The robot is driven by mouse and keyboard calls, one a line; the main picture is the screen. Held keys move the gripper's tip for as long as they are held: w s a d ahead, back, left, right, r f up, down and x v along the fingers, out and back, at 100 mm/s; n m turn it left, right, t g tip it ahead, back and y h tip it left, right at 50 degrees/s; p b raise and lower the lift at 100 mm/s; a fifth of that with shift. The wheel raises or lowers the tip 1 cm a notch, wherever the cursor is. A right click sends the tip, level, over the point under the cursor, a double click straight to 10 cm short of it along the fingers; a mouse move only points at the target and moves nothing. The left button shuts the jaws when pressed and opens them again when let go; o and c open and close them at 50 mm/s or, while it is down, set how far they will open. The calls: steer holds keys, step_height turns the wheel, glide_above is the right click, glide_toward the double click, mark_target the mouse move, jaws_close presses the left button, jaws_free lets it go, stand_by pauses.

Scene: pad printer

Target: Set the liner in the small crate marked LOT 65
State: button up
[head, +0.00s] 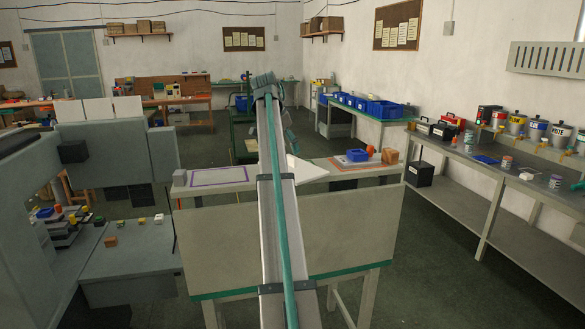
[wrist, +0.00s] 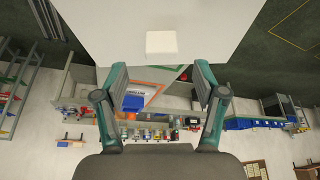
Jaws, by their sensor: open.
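My gripper (wrist: 161,68) is open, its two teal-and-grey fingers wide apart with nothing between them. In the head view my arm hides the middle of the bench. I cannot identify the liner for sure. A pale square piece (wrist: 162,44) shows against a large light surface in the wrist view. A white sheet-like shape (head: 305,170) lies partly behind my arm.
A purple-outlined area (head: 218,176) on the bench's left is bare. The grey printer (head: 95,170) stands at left. Paint cans (head: 537,131) line the right bench.

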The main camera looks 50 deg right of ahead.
mark_target(292, 156)
steer(key=shift+p+x, duration=0.7)
steer(key=shift+x, duration=1.8)
steer(key=c, duration=1.3)
steer(key=shift+c, duration=0.2)
steer(key=shift+w, duration=0.1)
